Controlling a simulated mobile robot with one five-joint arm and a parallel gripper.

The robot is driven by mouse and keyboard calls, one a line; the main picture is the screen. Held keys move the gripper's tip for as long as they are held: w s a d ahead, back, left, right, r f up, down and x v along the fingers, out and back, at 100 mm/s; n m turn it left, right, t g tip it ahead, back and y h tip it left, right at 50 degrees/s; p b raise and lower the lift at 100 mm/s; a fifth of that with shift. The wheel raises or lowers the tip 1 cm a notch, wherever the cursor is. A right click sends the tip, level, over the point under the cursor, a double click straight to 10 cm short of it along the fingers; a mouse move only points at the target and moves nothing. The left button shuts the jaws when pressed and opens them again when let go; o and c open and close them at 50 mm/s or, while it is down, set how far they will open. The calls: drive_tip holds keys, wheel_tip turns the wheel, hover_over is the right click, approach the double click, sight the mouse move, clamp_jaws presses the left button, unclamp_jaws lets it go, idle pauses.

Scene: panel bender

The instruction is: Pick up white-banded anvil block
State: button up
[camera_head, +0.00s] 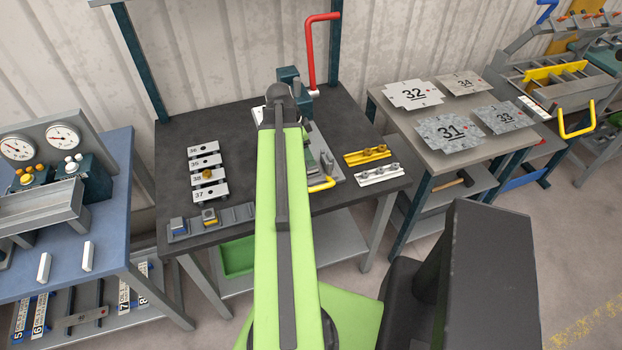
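I cannot pick out the white-banded anvil block for certain. A low rack (228,216) at the front left of the dark bench holds two small grey blocks, one with blue on it (178,225) and one with yellow on it (210,217). The rack's right-hand places look empty. A white bar with knobs (380,174) lies at the bench's right edge, in front of a similar yellow bar (367,155). My green arm reaches forward over the middle of the bench. My gripper is hidden behind the arm's far end, so its fingers do not show.
Numbered plates (208,174) lie left on the dark bench (235,125). A bending tool with a red handle (310,55) stands at the back, partly behind my arm. A gauge bench (110,190) is left; a table with sheet blanks (440,160) is right.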

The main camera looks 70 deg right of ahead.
drive_tip(key=shift+w+b+x, duration=0.2)
drive_tip(key=shift+b+x, duration=2.4)
drive_tip(key=shift+x, duration=0.6)
drive_tip(key=shift+r, duration=0.1)
clamp_jaws()
